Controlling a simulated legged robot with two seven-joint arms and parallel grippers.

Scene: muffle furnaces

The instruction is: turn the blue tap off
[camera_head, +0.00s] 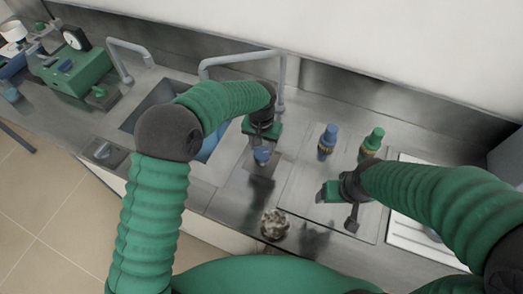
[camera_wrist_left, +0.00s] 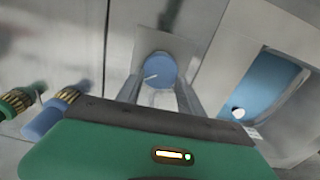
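A round blue tap knob (camera_wrist_left: 160,70) with a white line on its face shows in the left wrist view, on a light square plate. In the head view the blue knob (camera_head: 262,156) sits on the steel worktop, just below my left gripper (camera_head: 262,146). In the wrist view the fingers of my left gripper (camera_wrist_left: 159,90) are spread, one on each side of the knob; I cannot tell whether they touch it. My right gripper (camera_head: 345,203) hangs over the worktop to the right, away from the knob; its finger opening is unclear.
A blue fitting (camera_head: 327,140) and a green fitting (camera_head: 373,142), both with brass collars, stand right of the knob. A sink (camera_head: 150,106) with grey spouts lies left. A green device (camera_head: 78,70) stands far left. A small mottled lump (camera_head: 274,225) lies near the front edge.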

